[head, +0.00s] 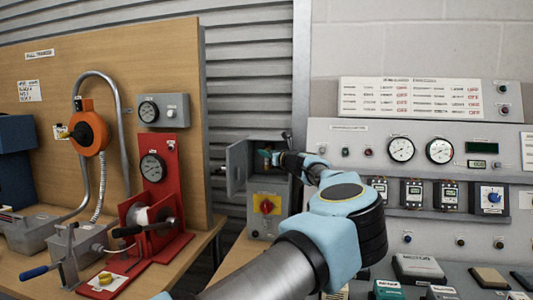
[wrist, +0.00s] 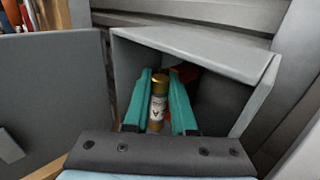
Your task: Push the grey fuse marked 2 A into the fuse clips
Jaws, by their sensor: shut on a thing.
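My gripper (head: 270,156) reaches into the open top of a grey switch box in the head view. In the wrist view its two teal fingers (wrist: 161,76) are shut on a fuse (wrist: 157,108), one on each side. The fuse has brass caps and a greyish label band; its marking is too small to read. It is inside the grey box (wrist: 190,42), pointing away from the wrist camera. The fuse clips cannot be made out behind the fuse and fingers. I cannot tell whether the fuse touches them. A small red part (wrist: 192,72) shows beyond the right fingertip.
The box's door (wrist: 55,110) hangs open on the left, close to the gripper. A red rotary switch (head: 266,206) on a yellow plate is below the opening. A red winch stand (head: 168,185) is at left, and a meter panel (head: 355,133) at right.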

